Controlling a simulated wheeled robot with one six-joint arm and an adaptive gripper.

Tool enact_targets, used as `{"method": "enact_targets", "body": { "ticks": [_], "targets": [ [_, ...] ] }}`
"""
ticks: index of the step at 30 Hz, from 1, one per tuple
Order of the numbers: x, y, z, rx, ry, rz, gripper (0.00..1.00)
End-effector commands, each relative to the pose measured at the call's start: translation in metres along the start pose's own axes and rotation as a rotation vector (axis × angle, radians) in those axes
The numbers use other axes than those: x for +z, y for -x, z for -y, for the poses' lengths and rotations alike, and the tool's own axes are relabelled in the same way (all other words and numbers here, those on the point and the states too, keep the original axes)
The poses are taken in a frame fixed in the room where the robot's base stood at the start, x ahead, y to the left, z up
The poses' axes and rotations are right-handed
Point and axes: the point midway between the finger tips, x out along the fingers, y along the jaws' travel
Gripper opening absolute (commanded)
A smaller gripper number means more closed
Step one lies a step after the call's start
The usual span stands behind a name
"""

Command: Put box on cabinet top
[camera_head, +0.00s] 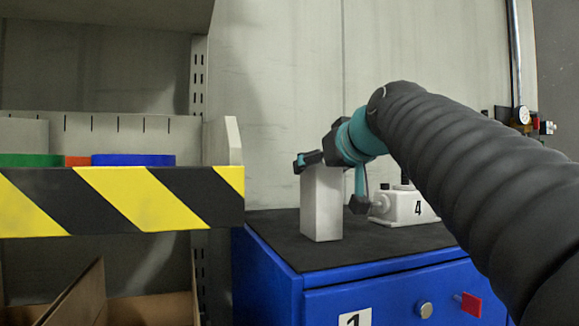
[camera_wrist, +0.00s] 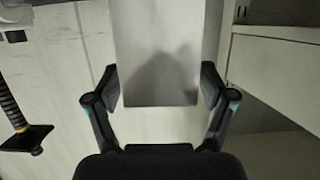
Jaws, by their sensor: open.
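The box (camera_head: 322,213) is a pale grey upright block standing on the dark top of the blue cabinet (camera_head: 375,252), near its left part. My gripper (camera_head: 328,182) is at the upper part of the box, with one finger on each side. In the wrist view the box (camera_wrist: 158,55) lies between the two spread fingers, with a gap visible on each side. The gripper is open. The gripper partly hides the upper part of the box in the head view.
A shelf with a yellow-black striped edge (camera_head: 120,202) is at left, holding colored bins. A wall rises behind the cabinet.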

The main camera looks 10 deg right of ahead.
Motion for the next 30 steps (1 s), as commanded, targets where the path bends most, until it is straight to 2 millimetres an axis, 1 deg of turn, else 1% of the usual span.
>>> {"method": "enact_targets", "body": {
  "ticks": [5, 8, 15, 21, 25, 30],
  "targets": [
    [-0.004, 0.004, 0.0, 0.001, 0.0, -0.001, 0.82],
    [-0.003, 0.017, -0.001, 0.003, 0.0, -0.002, 0.82],
    [-0.003, 0.066, -0.001, 0.004, 0.0, -0.003, 0.82],
    [-0.003, 0.101, -0.001, 0.005, 0.0, -0.002, 0.82],
    [-0.003, 0.113, -0.001, 0.003, -0.001, 0.0, 0.82],
    [-0.003, 0.121, 0.0, 0.0, 0.0, -0.001, 0.82]
  ]
}}
